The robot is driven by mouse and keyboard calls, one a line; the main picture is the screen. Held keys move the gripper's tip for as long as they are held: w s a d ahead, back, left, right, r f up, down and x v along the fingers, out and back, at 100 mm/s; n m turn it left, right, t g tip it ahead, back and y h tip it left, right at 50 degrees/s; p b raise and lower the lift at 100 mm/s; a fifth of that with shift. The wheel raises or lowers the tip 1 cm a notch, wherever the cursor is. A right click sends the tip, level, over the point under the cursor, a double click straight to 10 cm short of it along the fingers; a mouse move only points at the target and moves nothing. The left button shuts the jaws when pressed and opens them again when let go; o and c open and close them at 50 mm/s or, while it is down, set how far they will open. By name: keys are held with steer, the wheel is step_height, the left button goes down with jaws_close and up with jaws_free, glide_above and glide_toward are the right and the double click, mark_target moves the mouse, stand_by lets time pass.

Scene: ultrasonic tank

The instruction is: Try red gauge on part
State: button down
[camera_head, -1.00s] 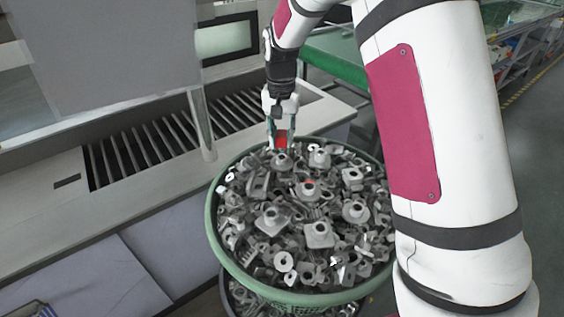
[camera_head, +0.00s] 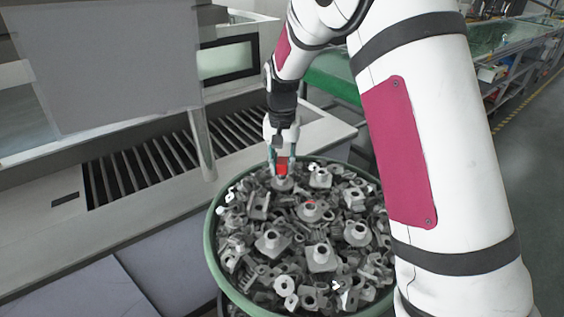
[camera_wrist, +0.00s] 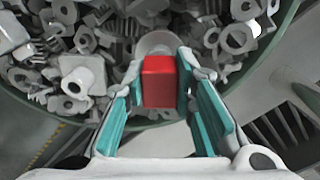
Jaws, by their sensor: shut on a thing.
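My gripper (camera_head: 282,160) is shut on the red gauge (camera_head: 282,169), a small red block. It holds the gauge over the far side of the bin. In the wrist view the gauge (camera_wrist: 159,82) sits between the teal finger pads. A grey part with a round collar (camera_head: 283,184) lies directly below the gauge, and its collar (camera_wrist: 158,42) shows just beyond the gauge in the wrist view. The gauge hides some of the collar. I cannot tell whether gauge and collar touch. Another grey part (camera_head: 312,212) nearby shows red at its top.
A round green bin (camera_head: 213,253) is heaped with several loose grey metal parts. A pale counter (camera_head: 145,215) with a dark slatted grate (camera_head: 150,160) lies to the left. A metal post (camera_head: 202,145) stands close to my gripper's left.

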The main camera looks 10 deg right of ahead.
steer(key=shift+f, duration=0.4)
stand_by(1.4)
steer(key=shift+r, duration=0.1)
steer(key=shift+r+p, duration=0.4)
steer(key=shift+r, duration=1.15)
steer(key=shift+r+p, duration=0.5)
steer(key=shift+r, duration=1.5)
